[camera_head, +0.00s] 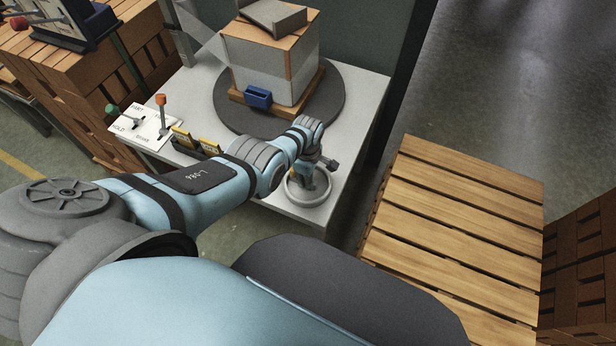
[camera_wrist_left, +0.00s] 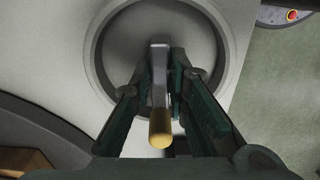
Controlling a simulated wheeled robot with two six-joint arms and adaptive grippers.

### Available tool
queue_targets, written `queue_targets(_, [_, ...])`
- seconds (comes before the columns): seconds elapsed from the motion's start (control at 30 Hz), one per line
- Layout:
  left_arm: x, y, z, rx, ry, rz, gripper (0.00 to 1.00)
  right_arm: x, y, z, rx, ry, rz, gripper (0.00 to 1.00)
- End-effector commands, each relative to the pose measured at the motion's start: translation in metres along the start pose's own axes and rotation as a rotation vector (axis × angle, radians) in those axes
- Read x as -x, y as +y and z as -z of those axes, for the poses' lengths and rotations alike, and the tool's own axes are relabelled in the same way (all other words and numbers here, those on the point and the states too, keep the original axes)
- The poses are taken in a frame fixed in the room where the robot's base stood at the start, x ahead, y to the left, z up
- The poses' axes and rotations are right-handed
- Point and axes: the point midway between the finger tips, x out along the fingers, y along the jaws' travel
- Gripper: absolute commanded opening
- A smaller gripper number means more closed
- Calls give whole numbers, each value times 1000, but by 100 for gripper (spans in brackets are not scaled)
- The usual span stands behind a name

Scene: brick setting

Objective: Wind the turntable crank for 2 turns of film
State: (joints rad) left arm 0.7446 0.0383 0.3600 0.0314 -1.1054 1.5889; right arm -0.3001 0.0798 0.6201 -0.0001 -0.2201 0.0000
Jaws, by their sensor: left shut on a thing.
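The turntable (camera_head: 230,105) is a dark round disc on a pale table. A box (camera_head: 272,65), partly wrapped in grey film, stands on it on a wooden base. The crank stands in a round grey dish (camera_head: 294,197) at the table's near right corner. In the left wrist view the crank (camera_wrist_left: 160,128) shows a grey arm and a yellow handle end. My left gripper (camera_head: 311,166) is over the dish; its fingers (camera_wrist_left: 161,78) are shut around the crank, one on each side. The gripper hides much of the crank in the head view. My right gripper is out of view.
A lever panel (camera_head: 150,128) with green and orange knobs sits at the table's left corner. Yellow-labelled black holders (camera_head: 208,147) lie beside my left arm. A blue block (camera_head: 258,97) is at the box's front. An empty wooden pallet stack (camera_head: 455,205) stands right; brick-like stacks flank the scene.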

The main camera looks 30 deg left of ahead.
Motion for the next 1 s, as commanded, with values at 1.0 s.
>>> queue_targets(1.0, [86, 1, 0, -1, 0, -5, 35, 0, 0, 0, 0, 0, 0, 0])
